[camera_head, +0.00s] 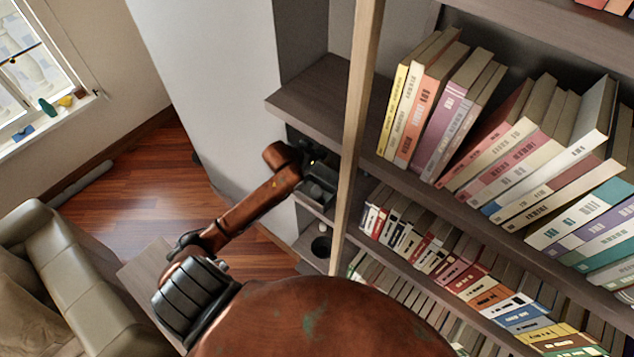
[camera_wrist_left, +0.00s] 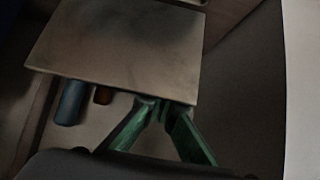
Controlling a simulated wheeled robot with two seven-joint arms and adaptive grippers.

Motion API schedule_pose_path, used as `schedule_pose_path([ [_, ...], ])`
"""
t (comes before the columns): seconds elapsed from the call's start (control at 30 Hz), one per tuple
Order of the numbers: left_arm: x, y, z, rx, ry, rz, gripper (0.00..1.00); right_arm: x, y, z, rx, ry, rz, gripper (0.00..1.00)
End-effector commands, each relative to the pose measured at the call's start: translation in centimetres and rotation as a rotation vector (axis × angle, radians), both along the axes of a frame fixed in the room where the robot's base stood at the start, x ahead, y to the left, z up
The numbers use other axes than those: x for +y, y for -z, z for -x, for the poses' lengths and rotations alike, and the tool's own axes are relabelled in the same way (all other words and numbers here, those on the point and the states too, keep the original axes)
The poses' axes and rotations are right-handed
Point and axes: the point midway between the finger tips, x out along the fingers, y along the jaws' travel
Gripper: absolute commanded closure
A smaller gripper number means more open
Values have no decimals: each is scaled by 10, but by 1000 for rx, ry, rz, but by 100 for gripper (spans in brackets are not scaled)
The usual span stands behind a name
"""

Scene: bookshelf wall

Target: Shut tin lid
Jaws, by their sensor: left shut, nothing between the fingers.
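My left gripper (camera_head: 320,186) reaches into a shelf compartment beside a wooden upright in the head view. In the left wrist view its green fingers (camera_wrist_left: 163,104) are shut and empty, with the tips at the lower edge of a flat tan panel. This panel (camera_wrist_left: 120,48) looks like the tin's lid; I cannot tell whether the fingers touch it or how far it is open. The tin's body is not clear in either view. My right gripper is not in view.
The wooden upright (camera_head: 357,130) stands just right of the left gripper. Shelves of books (camera_head: 470,105) fill the right side. A dark hole and small pale ball (camera_head: 321,228) show below the gripper. A sofa (camera_head: 85,275) is at lower left; the wooden floor (camera_head: 150,175) is open.

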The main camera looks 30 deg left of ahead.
Motion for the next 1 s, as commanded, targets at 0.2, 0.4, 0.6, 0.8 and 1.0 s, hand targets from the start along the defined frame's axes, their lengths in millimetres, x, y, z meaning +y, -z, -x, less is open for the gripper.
schedule_pose_path([
  [0.2, 1, -6, -1, -10, 0, -2, 100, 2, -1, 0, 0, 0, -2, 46],
  [0.4, 1, -17, -3, -14, 0, -3, 100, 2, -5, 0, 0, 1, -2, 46],
  [0.6, 1, -28, -5, -16, 0, -4, 100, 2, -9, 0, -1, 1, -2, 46],
  [0.8, 1, -37, -7, -18, 0, -4, 100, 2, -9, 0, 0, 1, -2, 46],
  [1.0, 1, -47, -8, -19, 0, -4, 100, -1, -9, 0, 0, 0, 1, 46],
])
